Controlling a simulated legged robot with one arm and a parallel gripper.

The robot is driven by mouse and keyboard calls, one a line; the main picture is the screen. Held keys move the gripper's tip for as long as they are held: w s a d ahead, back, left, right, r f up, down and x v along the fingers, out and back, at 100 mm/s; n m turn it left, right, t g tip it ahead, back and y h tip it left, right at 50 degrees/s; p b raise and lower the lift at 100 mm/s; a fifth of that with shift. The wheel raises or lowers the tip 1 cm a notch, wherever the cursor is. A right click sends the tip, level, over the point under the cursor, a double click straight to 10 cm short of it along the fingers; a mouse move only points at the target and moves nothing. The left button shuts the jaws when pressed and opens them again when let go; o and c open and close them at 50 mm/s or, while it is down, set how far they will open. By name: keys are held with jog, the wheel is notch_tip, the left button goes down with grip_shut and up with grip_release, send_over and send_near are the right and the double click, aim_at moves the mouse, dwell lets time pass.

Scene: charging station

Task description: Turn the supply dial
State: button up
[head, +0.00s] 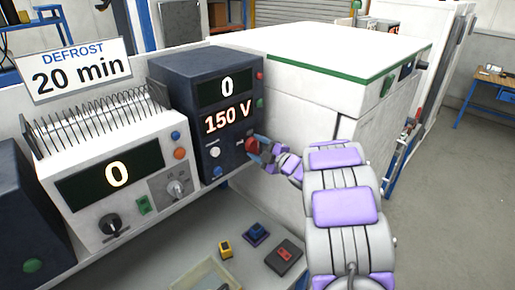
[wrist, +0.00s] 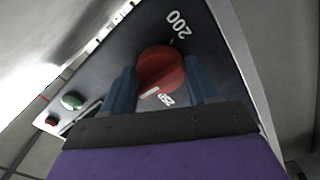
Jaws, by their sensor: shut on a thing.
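The supply unit (head: 185,75) is a dark box with two displays, reading "0" above and "150 V" below. Its red dial (head: 252,146) is low on the right of the front panel. In the wrist view the red dial (wrist: 162,68) sits between the two blue fingers, with the marks "200" and "250" beside it and a white pointer line near "250". My gripper (wrist: 163,82) is shut on the dial. In the head view my gripper (head: 258,148) partly hides the dial.
A white defrost unit (head: 110,170) with a wire rack, a "0" display and knobs stands to the left, under a "20 min" sign (head: 78,72). A yellow block (head: 225,249), a blue button box (head: 256,233) and a red switch (head: 285,256) lie on the bench below. A white cabinet (head: 300,105) stands behind my arm.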

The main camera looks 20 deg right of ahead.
jog(key=shift+a+r+m+p, duration=0.15)
jog(key=shift+m+p, duration=0.5)
jog(key=shift+p, duration=0.5)
jog(key=shift+r+m+p, duration=0.15)
jog(key=shift+m+p, duration=0.5)
jog(key=shift+p, duration=0.5)
jog(key=m+p, duration=0.2)
jog(key=p, duration=0.1)
jog(key=shift+m, duration=0.3)
jog(key=shift+f, duration=0.1)
jog(key=shift+w, duration=0.1)
jog(key=o, duration=1.1)
jog(key=shift+a, duration=0.3)
jog(key=shift+c, duration=0.2)
jog(key=shift+d, duration=0.1)
jog(key=shift+d, duration=0.1)
